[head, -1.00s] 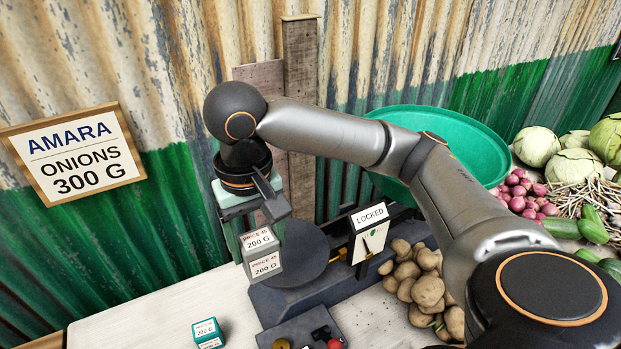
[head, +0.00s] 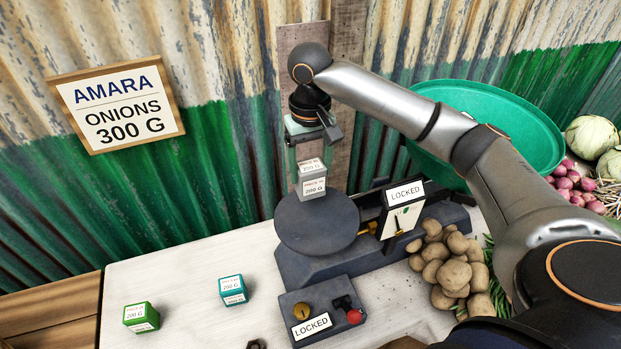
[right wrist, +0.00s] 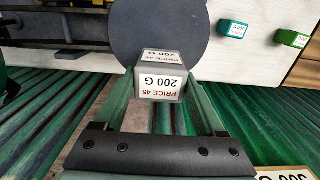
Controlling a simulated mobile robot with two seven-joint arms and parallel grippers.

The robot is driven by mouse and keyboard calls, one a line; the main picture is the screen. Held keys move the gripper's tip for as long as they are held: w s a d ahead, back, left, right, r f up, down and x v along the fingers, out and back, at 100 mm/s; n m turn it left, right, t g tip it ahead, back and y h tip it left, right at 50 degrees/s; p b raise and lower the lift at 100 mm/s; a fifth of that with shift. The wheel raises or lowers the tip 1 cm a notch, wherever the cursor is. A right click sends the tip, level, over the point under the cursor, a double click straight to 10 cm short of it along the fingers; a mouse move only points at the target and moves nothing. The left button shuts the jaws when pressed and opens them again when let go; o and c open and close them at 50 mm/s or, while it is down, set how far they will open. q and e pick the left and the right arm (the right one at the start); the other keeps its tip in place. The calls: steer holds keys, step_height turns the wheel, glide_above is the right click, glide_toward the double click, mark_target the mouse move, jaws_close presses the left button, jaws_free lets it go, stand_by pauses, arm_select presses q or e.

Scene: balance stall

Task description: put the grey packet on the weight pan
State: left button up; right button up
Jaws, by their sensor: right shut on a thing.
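The grey packet (head: 313,187), labelled 200 G, is held in my right gripper (head: 312,160). In the head view it shows over the far part of the round dark weight pan (head: 317,232). I cannot tell whether its underside touches the pan. In the right wrist view the packet (right wrist: 160,84) sits between the two green fingers, with the pan (right wrist: 160,28) behind it. The right gripper is shut on it. My left gripper is out of view.
A teal packet (head: 233,290) and a green packet (head: 141,317) stand on the pale counter (head: 185,270). A box with a LOCKED label (head: 311,327) is in front of the scale. Potatoes (head: 450,265) and a green bowl (head: 495,120) are to the right.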

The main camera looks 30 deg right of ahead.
mark_target(310, 180)
steer(key=shift+w+d+f, duration=0.25)
steer(key=shift+w+f, duration=0.1)
steer(key=shift+f, duration=0.15)
steer(key=shift+w+d+f, duration=0.1)
steer(key=shift+w+f, duration=0.05)
steer(key=shift+f, duration=0.8)
steer(key=shift+w+d+f, duration=0.1)
steer(key=shift+f, duration=0.8)
steer(key=shift+f, duration=0.15)
steer(key=o, duration=1.5)
steer(key=shift+o, duration=0.2)
step_height(310, 180, up, 12)
steer(key=shift+r, duration=0.15)
